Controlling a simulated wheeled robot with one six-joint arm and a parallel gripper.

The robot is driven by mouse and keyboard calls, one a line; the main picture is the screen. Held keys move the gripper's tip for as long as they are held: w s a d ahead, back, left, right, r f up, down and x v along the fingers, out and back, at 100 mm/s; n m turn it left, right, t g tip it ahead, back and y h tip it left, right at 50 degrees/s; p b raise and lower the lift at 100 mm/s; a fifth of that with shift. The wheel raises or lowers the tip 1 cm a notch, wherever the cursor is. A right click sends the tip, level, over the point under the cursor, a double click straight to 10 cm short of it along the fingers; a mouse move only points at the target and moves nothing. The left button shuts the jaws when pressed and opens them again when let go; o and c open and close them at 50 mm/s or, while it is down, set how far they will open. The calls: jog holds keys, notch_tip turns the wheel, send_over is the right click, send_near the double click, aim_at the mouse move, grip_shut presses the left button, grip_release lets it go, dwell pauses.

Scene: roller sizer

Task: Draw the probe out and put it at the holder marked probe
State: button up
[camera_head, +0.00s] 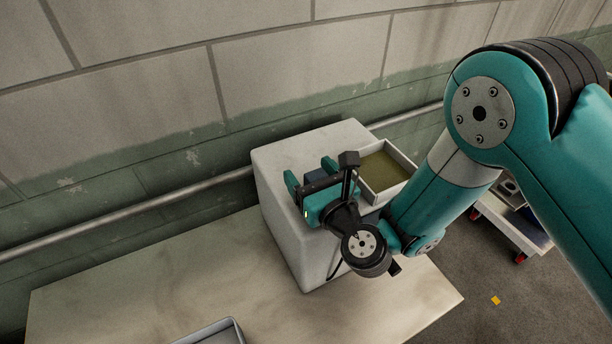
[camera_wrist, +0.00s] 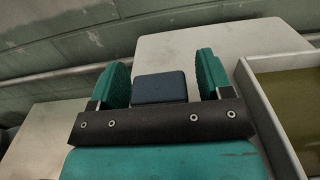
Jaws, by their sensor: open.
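My gripper (camera_head: 310,176) is open above the top of a pale block-shaped housing (camera_head: 285,152). In the wrist view its two teal fingers (camera_wrist: 163,80) stand apart, with a dark blue block (camera_wrist: 160,88) showing between them. The block sits on the pale top, and its lower part is hidden behind the gripper's dark crossbar. I cannot tell whether it belongs to the probe, or whether the fingers touch it. No holder marked probe can be made out.
A pale tray with an olive floor (camera_head: 388,172) is right of the gripper on the housing. The housing stands on a wide table (camera_head: 130,280), mostly bare. Another grey tray (camera_head: 212,333) is at the front edge. A pipe (camera_head: 120,216) runs along the wall behind.

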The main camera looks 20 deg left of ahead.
jog(key=shift+r, duration=0.1)
jog(key=shift+d, duration=0.1)
jog(key=c, duration=1)
